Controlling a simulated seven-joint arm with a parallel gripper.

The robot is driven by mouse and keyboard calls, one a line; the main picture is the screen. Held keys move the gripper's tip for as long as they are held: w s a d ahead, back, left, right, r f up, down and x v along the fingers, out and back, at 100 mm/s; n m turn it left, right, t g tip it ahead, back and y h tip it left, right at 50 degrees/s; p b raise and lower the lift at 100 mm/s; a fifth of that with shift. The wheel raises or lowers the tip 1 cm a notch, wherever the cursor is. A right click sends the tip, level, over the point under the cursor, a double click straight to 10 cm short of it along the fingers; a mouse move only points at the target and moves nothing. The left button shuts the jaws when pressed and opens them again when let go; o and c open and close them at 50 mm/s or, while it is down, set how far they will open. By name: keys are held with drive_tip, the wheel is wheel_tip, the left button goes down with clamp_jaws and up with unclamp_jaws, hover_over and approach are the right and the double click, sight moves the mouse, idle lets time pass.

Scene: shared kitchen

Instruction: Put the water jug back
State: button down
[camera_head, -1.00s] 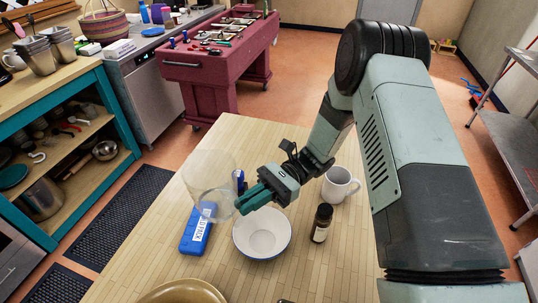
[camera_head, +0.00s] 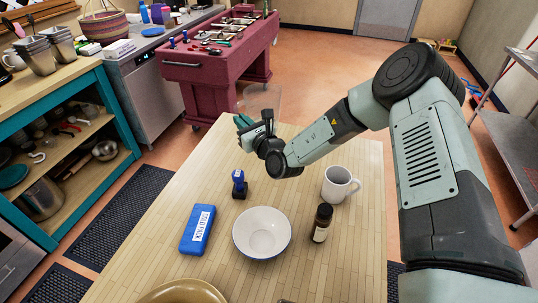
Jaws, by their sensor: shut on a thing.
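The water jug (camera_head: 263,97) is a clear, see-through vessel, faint against the orange floor. It shows just behind and right of my gripper (camera_head: 247,119). My gripper is shut on the jug near the far edge of the wooden table (camera_head: 330,262). The fingers are small here, and the jug's lower part is hidden behind the gripper and wrist. I cannot tell whether the jug touches the table or hangs above it.
A blue cold pack (camera_head: 198,230), a blue-and-black small item (camera_head: 239,185), a white bowl (camera_head: 262,233), a brown bottle (camera_head: 321,223), a white mug (camera_head: 338,184) and a tan bowl (camera_head: 182,293) stand on the table.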

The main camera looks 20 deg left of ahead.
drive_tip(key=shift+s+d+f+n+g+y, duration=0.1)
drive_tip(key=shift+d+f+n+g+y, duration=0.45)
drive_tip(key=shift+f, duration=1.2)
drive_tip(key=shift+s+d+f+n+g+y, duration=0.15)
drive_tip(key=shift+d+f+n+g, duration=0.45)
drive_tip(key=shift+f, duration=1.2)
drive_tip(key=shift+w+d+f+n+g+y, duration=0.1)
drive_tip(key=shift+d+f+n+g+y, duration=0.4)
drive_tip(key=shift+d+f, duration=0.95)
drive_tip(key=shift+a+f+m, duration=0.25)
drive_tip(key=shift+a+f, duration=0.1)
drive_tip(key=shift+f, duration=0.15)
drive_tip(key=c, duration=1.2)
unclamp_jaws()
